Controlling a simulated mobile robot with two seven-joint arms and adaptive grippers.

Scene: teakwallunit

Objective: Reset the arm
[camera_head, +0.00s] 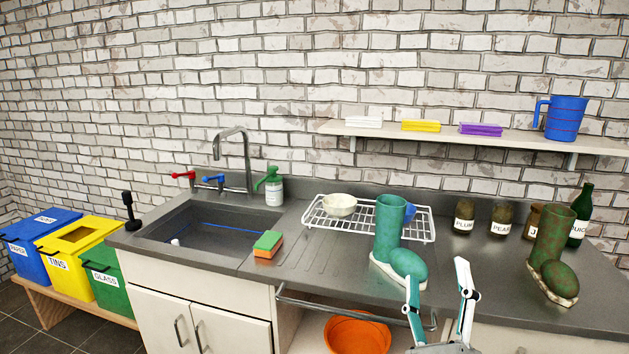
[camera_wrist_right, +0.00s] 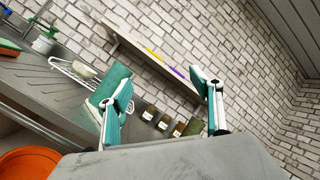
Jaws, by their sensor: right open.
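My right gripper (camera_head: 437,284) is at the lower right of the head view, in front of the counter's front edge. Its two fingers are apart with nothing between them. In the right wrist view its open fingers (camera_wrist_right: 166,98) show against the wall and counter. A clean green boot (camera_head: 390,232) stands on the counter just behind and left of the gripper, apart from it as far as I can tell. The boot also shows in the right wrist view (camera_wrist_right: 108,84), partly hidden by a finger. My left gripper is not in view.
A dirty boot (camera_head: 553,243) stands at the right. A drying rack (camera_head: 319,219) holds a bowl (camera_head: 340,204). A sponge (camera_head: 267,244) lies beside the sink (camera_head: 205,235). Jars (camera_head: 464,217) line the back. A rail (camera_head: 335,303) runs below the counter, above an orange basin (camera_head: 358,334).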

